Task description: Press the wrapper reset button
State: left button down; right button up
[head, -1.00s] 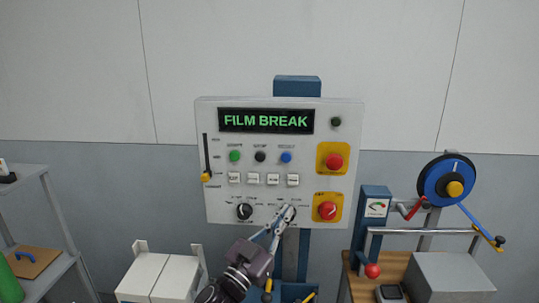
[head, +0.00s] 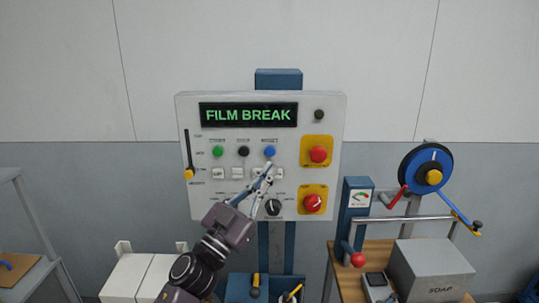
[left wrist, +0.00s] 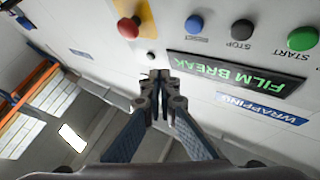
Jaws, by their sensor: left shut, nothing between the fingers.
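The grey control panel (head: 190,130) stands upright with a display (head: 248,115) reading FILM BREAK. The blue button (head: 270,152) is rightmost in the row after green and black ones; its small label is hard to read in the head view. In the left wrist view the blue button (left wrist: 194,25) is above and right of the fingertips. My left gripper (head: 267,169) is shut and empty, its tips appearing just below the blue button in the head view. The left wrist view shows the closed tips (left wrist: 160,76) apart from the button. My right gripper is out of view.
Green (head: 218,152) and black (head: 244,152) buttons lie left of the blue one. Two red mushroom buttons (head: 318,154) (head: 313,202) on yellow plates are at right. A black knob (head: 273,207) sits below my gripper. A bench with a reel (head: 426,170) stands at right.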

aim_at(270, 152)
pick_arm(q)
jog(key=shift+w+b, duration=1.85)
jog(key=shift+w, duration=2)
jog(key=shift+w, duration=0.1)
jog(key=shift+w, duration=0.3)
jog(key=shift+w+b, duration=0.35)
jog(key=shift+w, duration=0.15)
jog(key=shift+s, duration=0.1)
jog(key=shift+s+p, duration=0.6)
jog(key=shift+p, duration=0.2)
jog(key=shift+s, duration=0.25)
